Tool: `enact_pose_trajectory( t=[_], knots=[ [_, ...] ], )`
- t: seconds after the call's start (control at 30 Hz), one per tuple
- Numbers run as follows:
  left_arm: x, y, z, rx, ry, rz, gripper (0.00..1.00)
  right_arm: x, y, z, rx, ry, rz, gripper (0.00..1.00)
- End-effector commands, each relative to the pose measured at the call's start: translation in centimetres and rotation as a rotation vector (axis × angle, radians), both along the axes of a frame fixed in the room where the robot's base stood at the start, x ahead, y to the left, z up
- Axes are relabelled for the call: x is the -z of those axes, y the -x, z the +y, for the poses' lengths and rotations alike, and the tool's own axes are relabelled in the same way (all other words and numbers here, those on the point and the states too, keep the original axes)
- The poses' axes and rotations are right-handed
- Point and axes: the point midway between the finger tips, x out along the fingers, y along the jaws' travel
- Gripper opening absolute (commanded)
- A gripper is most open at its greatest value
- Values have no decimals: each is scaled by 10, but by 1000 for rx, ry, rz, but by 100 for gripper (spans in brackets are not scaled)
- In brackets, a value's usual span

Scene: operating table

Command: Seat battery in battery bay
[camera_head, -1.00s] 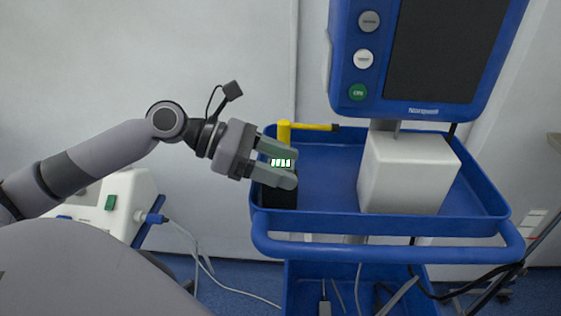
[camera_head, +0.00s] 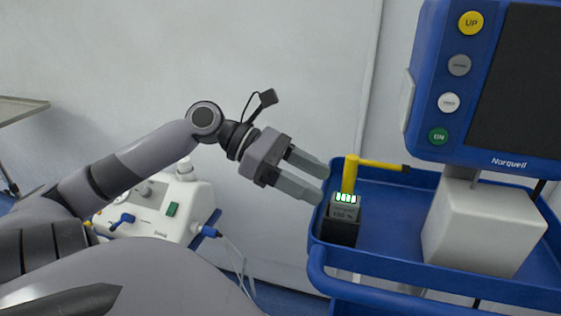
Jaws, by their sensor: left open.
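The battery (camera_head: 344,211) is a small grey block with a lit green-and-white display and "100 %" on its front. It stands upright in the black battery bay (camera_head: 340,234) at the left end of the blue tray. Its upper part shows above the bay; how deep the lower part sits is hidden. My left gripper (camera_head: 321,183) is open and empty, up and to the left of the battery, with its fingertips close to it but apart from it. My right gripper is not in view.
A yellow post with a side arm (camera_head: 350,175) rises right behind the battery. The blue tray (camera_head: 392,225) also carries a white box (camera_head: 478,232) below the blue monitor (camera_head: 425,115). A white device (camera_head: 155,213) stands behind my left arm. The tray between bay and box is clear.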

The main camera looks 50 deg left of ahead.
Motion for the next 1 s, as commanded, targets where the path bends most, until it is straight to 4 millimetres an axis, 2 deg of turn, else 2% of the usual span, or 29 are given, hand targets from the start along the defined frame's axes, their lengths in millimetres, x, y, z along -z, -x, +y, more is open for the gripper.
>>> enact_pose_trajectory(
  t=[0.2,0.4,1.0],
  knots=[
    [-11,13,23,-4,3,0,61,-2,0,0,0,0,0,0],
    [-18,22,37,-2,2,-1,61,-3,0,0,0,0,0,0],
    [-20,26,42,-1,1,-1,61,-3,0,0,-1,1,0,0]
  ],
)
